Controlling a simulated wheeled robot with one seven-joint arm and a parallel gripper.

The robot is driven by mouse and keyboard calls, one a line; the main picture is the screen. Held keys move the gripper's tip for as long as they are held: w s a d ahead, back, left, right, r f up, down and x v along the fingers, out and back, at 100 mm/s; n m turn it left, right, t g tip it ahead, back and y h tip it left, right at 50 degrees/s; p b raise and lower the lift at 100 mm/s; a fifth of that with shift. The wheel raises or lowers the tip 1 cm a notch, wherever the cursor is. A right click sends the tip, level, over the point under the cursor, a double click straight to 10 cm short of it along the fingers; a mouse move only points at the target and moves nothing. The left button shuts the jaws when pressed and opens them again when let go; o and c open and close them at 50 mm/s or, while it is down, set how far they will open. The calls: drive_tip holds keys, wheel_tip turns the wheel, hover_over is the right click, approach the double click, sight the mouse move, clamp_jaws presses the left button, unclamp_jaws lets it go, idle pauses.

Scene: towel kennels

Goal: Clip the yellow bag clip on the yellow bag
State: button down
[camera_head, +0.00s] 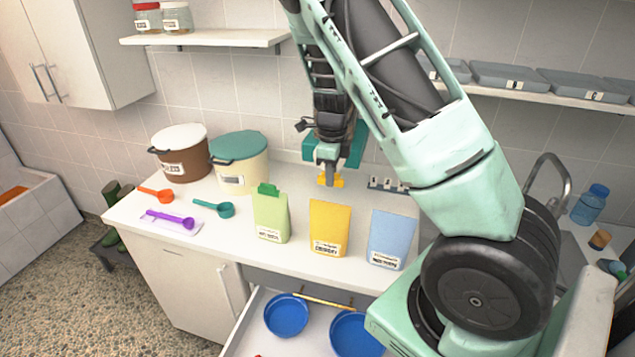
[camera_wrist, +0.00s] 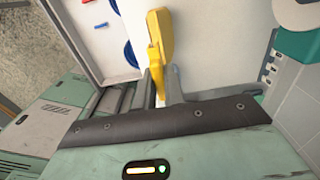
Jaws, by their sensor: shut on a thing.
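The yellow bag (camera_head: 330,228) stands upright on the counter between a green bag and a blue bag. My gripper (camera_head: 328,167) points down above and behind its top edge. It is shut on the yellow bag clip (camera_head: 331,181), which appears just beyond the bag's top with a small gap in the head view. In the wrist view, the yellow clip (camera_wrist: 156,72) sits between the fingers (camera_wrist: 158,92). The yellow bag (camera_wrist: 160,28) appears right beyond it, and I cannot tell there whether they touch.
The green bag (camera_head: 270,218) wears a green clip (camera_head: 268,190). The blue bag (camera_head: 388,238) has a bare top. A small rack (camera_head: 388,185) lies behind it. Two lidded tubs (camera_head: 239,178) and several scoops (camera_head: 170,219) are at left. An open drawer (camera_head: 258,306) holds blue bowls.

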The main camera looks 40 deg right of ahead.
drive_tip(key=shift+w+d+r, duration=0.1)
drive_tip(key=shift+d+r, duration=0.1)
drive_tip(key=shift+r, duration=0.15)
wheel_tip(320, 180, down, 5)
drive_tip(key=b, duration=0.5)
drive_tip(key=shift+f, duration=0.1)
drive_tip(key=shift+f+b, duration=0.5)
drive_tip(key=shift+f, duration=0.3)
drive_tip(key=shift+r, duration=0.1)
drive_tip(key=shift+f, duration=1.1)
idle(2.6)
drive_tip(key=c, duration=0.9)
unclamp_jaws()
